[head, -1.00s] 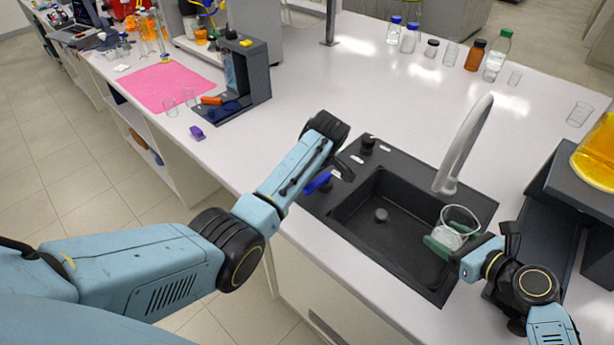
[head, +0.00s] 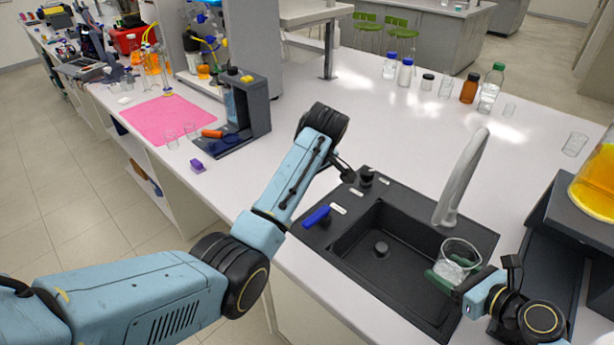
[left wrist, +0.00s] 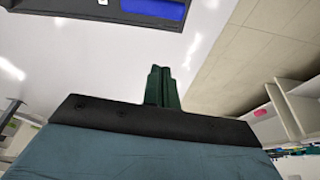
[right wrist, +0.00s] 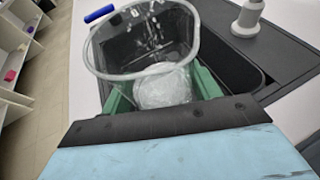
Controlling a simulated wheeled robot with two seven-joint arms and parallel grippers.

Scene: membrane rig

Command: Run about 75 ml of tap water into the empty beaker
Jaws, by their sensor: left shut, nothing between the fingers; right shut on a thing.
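The clear glass beaker (head: 461,256) is in my right gripper (head: 452,280), whose green fingers grip it over the right side of the black sink (head: 345,250). In the right wrist view the beaker (right wrist: 140,74) shows a clear, shiny mass low inside; I cannot read its level. The pale tap (head: 460,185) curves up beside it; bright streaks show beyond the beaker, but I cannot tell if they are running water. My left gripper (head: 347,174) is shut and empty above the sink's left rim, apart from the blue lever (head: 317,216) and close to a black knob (head: 366,178).
Bottles (head: 469,88) and small glassware stand at the back of the bench. A dark stand with an orange-filled vessel (head: 597,185) is close on the right. A pink mat (head: 165,118) and a dark apparatus (head: 255,108) are at left. The middle bench is clear.

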